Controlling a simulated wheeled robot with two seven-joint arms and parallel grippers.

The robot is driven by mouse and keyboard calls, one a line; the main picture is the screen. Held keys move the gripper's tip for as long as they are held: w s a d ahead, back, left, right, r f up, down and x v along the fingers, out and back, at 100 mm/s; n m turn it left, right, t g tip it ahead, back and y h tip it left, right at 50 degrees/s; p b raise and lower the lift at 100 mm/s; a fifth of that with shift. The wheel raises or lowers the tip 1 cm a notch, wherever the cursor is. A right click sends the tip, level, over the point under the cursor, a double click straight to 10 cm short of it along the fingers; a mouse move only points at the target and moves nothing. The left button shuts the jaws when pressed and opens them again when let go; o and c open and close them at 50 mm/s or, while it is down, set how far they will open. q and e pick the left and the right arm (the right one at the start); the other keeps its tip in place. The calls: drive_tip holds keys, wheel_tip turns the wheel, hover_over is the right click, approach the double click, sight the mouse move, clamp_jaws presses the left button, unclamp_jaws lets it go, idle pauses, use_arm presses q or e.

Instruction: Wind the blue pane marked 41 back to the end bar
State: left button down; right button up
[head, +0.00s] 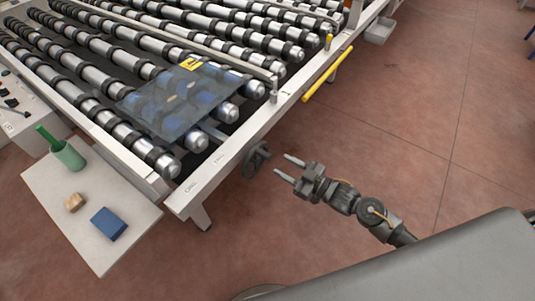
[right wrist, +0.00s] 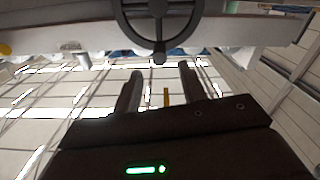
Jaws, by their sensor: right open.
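The blue pane (head: 175,100) is translucent and lies flat on the rollers near the front end of the conveyor. It bears a yellow label (head: 191,64) at its far corner; the mark on it is too small to read. A dark handwheel (head: 256,160) is mounted on the side of the frame below the pane. My right gripper (head: 284,166) is open and empty, its fingers pointing at the handwheel with a small gap. In the right wrist view the handwheel (right wrist: 157,20) is just ahead of the two spread fingers. My left gripper is not in view.
The roller conveyor has a pale side rail (head: 232,150) with a yellow bar (head: 327,75) along it.

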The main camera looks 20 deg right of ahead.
sight(267, 154)
drive_tip(key=p+x, duration=0.1)
drive_tip(key=x, duration=0.6)
drive_tip(key=shift+w+a, duration=0.1)
drive_tip(key=shift+w, duration=0.1)
drive_tip(key=shift+c, duration=0.2)
clamp_jaws()
